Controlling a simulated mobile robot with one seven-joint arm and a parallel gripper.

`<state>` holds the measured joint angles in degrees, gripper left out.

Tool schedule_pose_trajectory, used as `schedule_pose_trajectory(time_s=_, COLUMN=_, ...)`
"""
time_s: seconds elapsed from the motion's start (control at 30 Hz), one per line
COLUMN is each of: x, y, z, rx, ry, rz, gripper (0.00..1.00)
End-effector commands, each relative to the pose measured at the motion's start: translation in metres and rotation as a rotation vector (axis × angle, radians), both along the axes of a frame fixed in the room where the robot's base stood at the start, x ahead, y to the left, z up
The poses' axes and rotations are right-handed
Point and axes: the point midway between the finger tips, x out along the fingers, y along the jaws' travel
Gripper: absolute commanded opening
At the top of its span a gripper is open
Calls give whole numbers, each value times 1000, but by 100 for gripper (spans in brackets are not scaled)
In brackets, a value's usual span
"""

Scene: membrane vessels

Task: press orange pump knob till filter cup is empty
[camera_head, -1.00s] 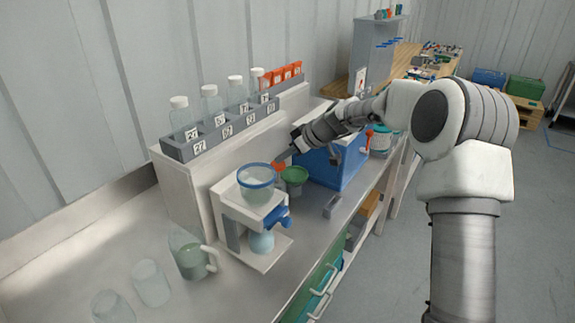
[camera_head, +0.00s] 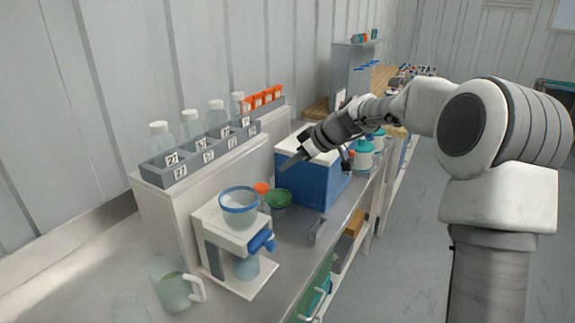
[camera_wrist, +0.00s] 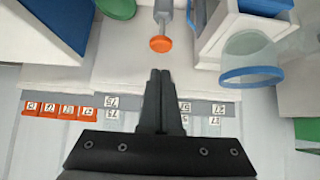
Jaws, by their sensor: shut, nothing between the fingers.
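The orange pump knob (camera_head: 261,188) stands behind the filter cup, next to a green bowl. In the wrist view the knob (camera_wrist: 160,44) sits on a grey stem, just beyond my fingertips. The clear filter cup (camera_head: 239,208) with a blue rim sits on a white stand (camera_head: 213,228); it also shows in the wrist view (camera_wrist: 251,62). I cannot tell clearly how much liquid is in it. A bluish flask (camera_head: 246,268) is under the cup. My gripper (camera_head: 283,168) is shut and empty, above and right of the knob in the head view, apart from it.
A blue box (camera_head: 306,187) with a white top stands right of the knob, under my arm. The green bowl (camera_head: 278,198) is close to the knob. A grey rack (camera_head: 184,172) of bottles is on a shelf behind. A glass jug (camera_head: 173,290) stands at front left.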

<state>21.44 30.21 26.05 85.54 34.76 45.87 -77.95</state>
Motion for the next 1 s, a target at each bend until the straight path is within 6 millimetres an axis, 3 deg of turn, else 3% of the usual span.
schedule_pose_trajectory(time_s=0.4, x=0, y=0, z=1, rx=0, ry=0, rz=0, gripper=0)
schedule_pose_trajectory(time_s=0.73, x=0, y=0, z=40, rx=-3, ry=2, rz=1, gripper=0)
schedule_pose_trajectory(time_s=1.0, x=0, y=-1, z=44, rx=0, ry=3, rz=1, gripper=0)
